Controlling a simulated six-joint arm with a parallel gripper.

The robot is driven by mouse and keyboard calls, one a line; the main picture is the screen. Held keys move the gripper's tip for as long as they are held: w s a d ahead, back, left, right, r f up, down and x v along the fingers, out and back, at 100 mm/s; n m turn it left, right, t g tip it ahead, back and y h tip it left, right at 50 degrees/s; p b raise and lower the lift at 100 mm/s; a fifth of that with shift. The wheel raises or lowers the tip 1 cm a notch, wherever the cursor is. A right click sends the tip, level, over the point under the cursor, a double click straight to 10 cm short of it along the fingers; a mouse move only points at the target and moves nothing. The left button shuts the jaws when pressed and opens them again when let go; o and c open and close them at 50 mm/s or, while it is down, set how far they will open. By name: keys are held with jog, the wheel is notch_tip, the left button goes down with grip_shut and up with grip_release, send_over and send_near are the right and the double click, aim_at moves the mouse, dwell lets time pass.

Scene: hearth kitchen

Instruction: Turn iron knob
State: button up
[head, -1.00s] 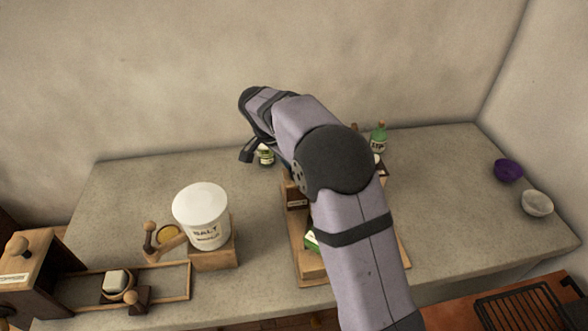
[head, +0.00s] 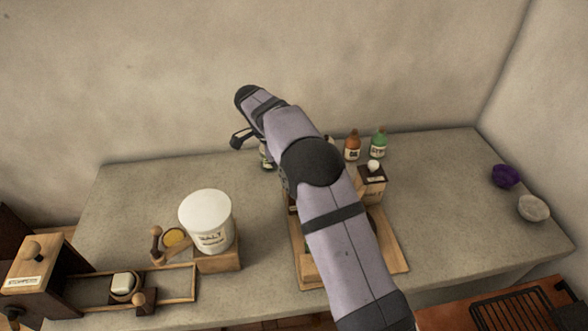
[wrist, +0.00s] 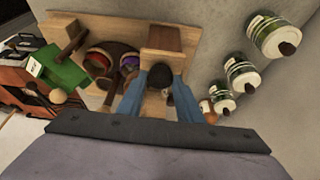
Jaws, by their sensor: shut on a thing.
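A dark round knob (wrist: 160,76), which looks like the iron knob, shows in the wrist view in front of a wooden block (wrist: 163,42). My gripper (wrist: 160,92) has its two blue fingers on either side of the knob and is shut on it. The fingers hide part of the knob. In the head view only the dark end of my gripper (head: 241,138) shows, beyond the wrist, and my arm hides the knob.
In the wrist view, round lidded pots (wrist: 100,62) and a green panel (wrist: 66,68) lie left, and green jars (wrist: 268,35) stand right. In the head view a salt tub (head: 207,222), bottles (head: 378,143) and a box (head: 370,185) stand around my arm.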

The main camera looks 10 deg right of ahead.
dwell(0.3)
jog(key=o, duration=1)
jog(key=shift+o, duration=0.2)
jog(key=v, duration=0.7)
jog(key=shift+b, duration=0.4)
jog(key=shift+r, duration=0.2)
